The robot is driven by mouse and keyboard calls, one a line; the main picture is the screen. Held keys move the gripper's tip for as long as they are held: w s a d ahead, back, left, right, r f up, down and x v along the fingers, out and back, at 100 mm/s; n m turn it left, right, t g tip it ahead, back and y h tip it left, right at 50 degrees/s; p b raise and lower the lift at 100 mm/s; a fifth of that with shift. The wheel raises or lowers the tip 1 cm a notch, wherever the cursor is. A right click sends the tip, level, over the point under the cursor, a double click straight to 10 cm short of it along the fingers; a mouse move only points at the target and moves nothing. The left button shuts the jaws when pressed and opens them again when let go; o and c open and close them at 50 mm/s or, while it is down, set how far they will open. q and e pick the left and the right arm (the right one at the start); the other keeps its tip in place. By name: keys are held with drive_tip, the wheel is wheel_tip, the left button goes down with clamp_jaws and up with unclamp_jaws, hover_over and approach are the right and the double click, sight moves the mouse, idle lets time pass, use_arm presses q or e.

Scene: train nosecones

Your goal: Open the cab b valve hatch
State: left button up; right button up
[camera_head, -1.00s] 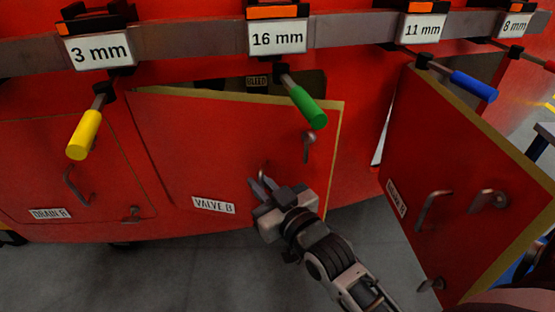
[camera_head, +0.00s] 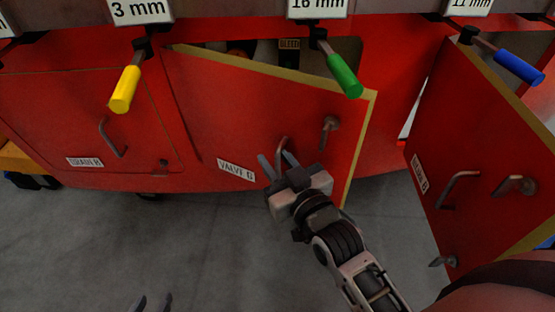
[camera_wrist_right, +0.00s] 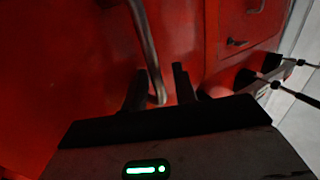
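The valve B hatch (camera_head: 258,110) is a red panel with a pale yellow edge and a "VALVE" label (camera_head: 236,170). It stands partly open, its right side swung out, with a dark cavity above its top edge. It carries a grey bar handle (camera_head: 282,150) and a latch knob (camera_head: 329,125). My right gripper (camera_head: 278,160) is at the bar handle, fingers apart. In the right wrist view the handle (camera_wrist_right: 149,50) runs down between the fingers of this gripper (camera_wrist_right: 160,88); contact is unclear.
Another open red hatch (camera_head: 475,160) stands at the right. A closed drain hatch (camera_head: 85,120) is at the left. A yellow-handled tool (camera_head: 125,89), a green one (camera_head: 344,76) and a blue one (camera_head: 519,66) hang above. Grey floor (camera_head: 230,240) lies open below.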

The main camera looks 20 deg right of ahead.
use_arm(q)
drive_tip(key=shift+d+f+b, duration=0.1)
drive_tip(key=shift+d+b, duration=0.05)
drive_tip(key=shift+b, duration=0.4)
use_arm(e)
drive_tip(key=s+d, duration=0.1)
drive_tip(key=s, duration=1.5)
drive_tip(key=shift+d+r, duration=0.2)
drive_tip(key=shift+d, duration=0.15)
drive_tip(key=shift+w, duration=0.1)
